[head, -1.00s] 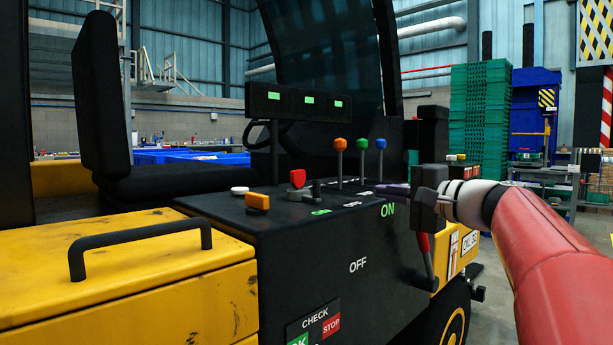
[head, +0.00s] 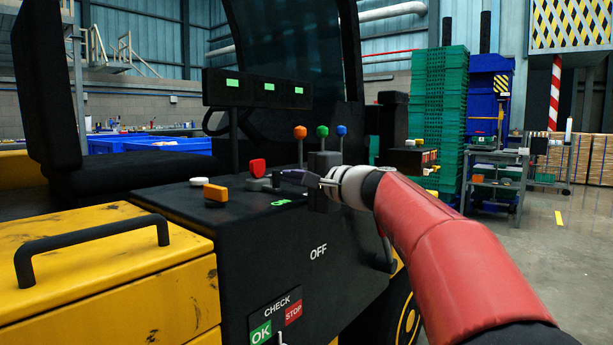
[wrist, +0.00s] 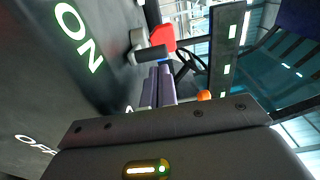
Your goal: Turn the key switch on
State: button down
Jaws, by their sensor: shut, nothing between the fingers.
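A small dark grey handle (head: 256,184), which may be the key switch, sits on top of the black console (head: 175,198) beside a red knob (head: 257,166). I cannot tell for certain which control is the key switch. In the wrist view the grey handle (wrist: 150,53) lies just beyond my fingertips, with the red knob (wrist: 162,38) behind it. My gripper (head: 284,177) is shut and empty above the console's right part, its fingers pointing left towards the grey handle. The fingers also show in the wrist view (wrist: 157,78). Contact with the handle cannot be told.
An orange switch (head: 215,192) and a white button (head: 199,181) stand left on the console. Orange, green and blue knobbed levers (head: 300,132) rise behind my gripper. OFF lettering (head: 318,251) marks the console side. A yellow box with a black handle (head: 95,250) is at left.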

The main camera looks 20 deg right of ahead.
aim_at(276, 179)
jog(key=shift+a, duration=0.1)
jog(key=shift+s+a+f+m+t+h+b, duration=0.3)
jog(key=shift+a+m+t+h+b, duration=0.15)
jog(key=shift+b, duration=0.35)
jog(key=shift+s+a+m+t+h+b, duration=0.3)
jog(key=shift+s+a+h+b, duration=0.3)
jog(key=shift+a+b, duration=0.35)
jog(key=shift+s+a+r, duration=0.2)
jog(key=shift+a+r, duration=0.1)
